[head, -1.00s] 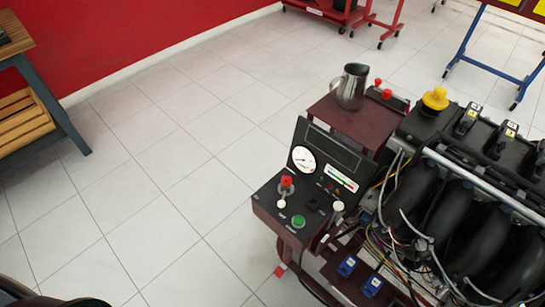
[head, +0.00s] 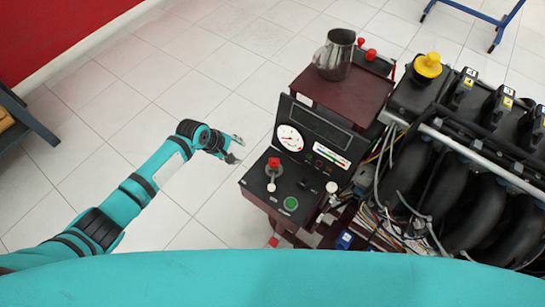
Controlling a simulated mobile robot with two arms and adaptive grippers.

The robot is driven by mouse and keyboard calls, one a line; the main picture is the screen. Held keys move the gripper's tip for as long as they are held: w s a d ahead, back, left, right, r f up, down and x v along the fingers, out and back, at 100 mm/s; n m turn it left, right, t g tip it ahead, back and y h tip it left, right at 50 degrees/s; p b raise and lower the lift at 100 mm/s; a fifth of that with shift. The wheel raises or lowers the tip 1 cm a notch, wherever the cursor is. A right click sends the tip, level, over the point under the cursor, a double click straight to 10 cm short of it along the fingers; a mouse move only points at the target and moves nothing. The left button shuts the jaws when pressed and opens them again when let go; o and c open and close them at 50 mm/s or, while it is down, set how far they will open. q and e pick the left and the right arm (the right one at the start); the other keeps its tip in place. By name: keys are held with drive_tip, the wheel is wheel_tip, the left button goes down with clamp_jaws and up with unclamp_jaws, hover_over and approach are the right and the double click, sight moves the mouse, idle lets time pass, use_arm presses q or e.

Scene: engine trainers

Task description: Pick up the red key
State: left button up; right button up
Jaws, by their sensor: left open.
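The red key (head: 273,163) stands in the dark control panel (head: 260,183) of the engine trainer, near the panel's left edge, with a pale round tag hanging just below it. My left gripper (head: 237,149) is open and empty, a little to the left of and above the key in the head view, apart from it. Its fingers point right towards the panel. My right gripper is not in view.
A round gauge (head: 289,138) and a green button (head: 291,203) are beside the key. A metal pitcher (head: 335,55) stands on the trainer's top shelf (head: 342,93). The engine (head: 450,150) with loose wires fills the right. Tiled floor (head: 130,80) lies open on the left.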

use_arm(q)
drive_tip(key=d+r+n+g+h, duration=0.1)
drive_tip(key=d+r+n+g, duration=0.3)
drive_tip(key=r, duration=1)
drive_tip(key=n, duration=0.1)
approach(274, 159)
drive_tip(key=shift+y, duration=0.4)
drive_tip(key=x, duration=1)
drive_tip(key=shift+d, duration=0.35)
clamp_jaws()
